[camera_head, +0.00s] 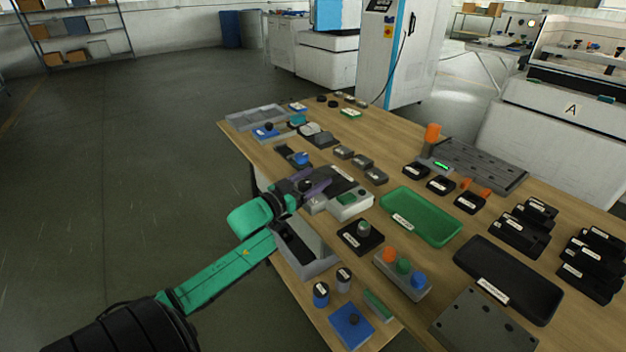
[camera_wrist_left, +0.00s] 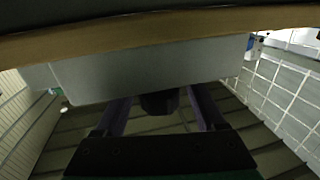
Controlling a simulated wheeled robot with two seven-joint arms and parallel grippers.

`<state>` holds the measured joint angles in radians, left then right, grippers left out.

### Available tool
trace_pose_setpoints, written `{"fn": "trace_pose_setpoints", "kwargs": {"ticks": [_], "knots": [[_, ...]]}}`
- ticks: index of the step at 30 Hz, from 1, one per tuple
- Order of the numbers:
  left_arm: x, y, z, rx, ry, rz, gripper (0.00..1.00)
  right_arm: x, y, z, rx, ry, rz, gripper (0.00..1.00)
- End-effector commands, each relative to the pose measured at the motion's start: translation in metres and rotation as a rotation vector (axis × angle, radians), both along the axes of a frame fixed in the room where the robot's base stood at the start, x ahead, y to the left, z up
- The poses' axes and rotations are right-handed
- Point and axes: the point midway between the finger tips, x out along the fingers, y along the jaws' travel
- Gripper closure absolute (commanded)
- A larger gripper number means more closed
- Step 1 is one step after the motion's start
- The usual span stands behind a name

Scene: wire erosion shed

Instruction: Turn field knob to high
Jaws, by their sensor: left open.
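My left gripper (camera_head: 314,186) reaches in from the left over the table's left edge, its purple fingers open. A small black knob (camera_head: 306,185) sits between the fingers, at a light grey box with a dark top panel and a white label. I take this for the field knob; the label is too small to read. In the left wrist view the dark knob (camera_wrist_left: 160,104) lies between the two spread fingers (camera_wrist_left: 162,106), below the pale face of the box (camera_wrist_left: 150,70). I cannot tell whether the fingers touch it. The knob's pointer and scale are hidden. My right gripper is not in view.
The wooden table (camera_head: 395,133) is crowded. A green tray (camera_head: 445,235), a black knob box (camera_head: 350,240), a three-button box (camera_head: 410,287) and a blue knob box (camera_head: 345,335) stand near the gripper. Several black bins fill the right. The floor at left is clear.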

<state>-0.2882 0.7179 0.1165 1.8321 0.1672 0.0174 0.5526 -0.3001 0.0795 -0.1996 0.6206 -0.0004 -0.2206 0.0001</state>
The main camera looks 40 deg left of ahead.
Motion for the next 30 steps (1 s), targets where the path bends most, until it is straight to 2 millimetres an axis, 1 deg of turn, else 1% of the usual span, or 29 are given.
{"fn": "trace_pose_setpoints", "kwargs": {"ticks": [2,3,5,6,8,9,20,26,30], "knots": [[-0.0002,0.0000,0.0001,0.000,0.000,0.000,0.28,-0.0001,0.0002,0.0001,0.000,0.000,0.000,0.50],[-0.0003,0.0000,0.0001,0.000,0.000,0.000,0.36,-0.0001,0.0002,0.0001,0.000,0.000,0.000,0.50],[-0.0004,0.0000,0.0001,0.000,0.000,0.000,0.59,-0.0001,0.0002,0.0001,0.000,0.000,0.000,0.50],[-0.0004,0.0000,0.0001,0.000,0.000,0.000,0.74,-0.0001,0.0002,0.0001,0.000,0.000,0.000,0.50],[-0.0004,-0.0001,0.0001,0.000,0.000,0.000,0.97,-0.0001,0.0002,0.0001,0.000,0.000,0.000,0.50],[-0.0005,-0.0001,0.0001,0.000,0.000,0.000,1.00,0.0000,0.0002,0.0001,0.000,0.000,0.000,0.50],[-0.0006,-0.0014,0.0010,0.003,0.001,-0.046,1.00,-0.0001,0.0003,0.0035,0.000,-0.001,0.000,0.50],[-0.0012,-0.0038,0.0004,0.007,0.004,-0.150,1.00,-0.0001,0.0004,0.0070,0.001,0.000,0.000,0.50],[-0.0019,-0.0064,-0.0024,0.009,0.004,-0.259,1.00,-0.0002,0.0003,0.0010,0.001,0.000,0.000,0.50]]}}
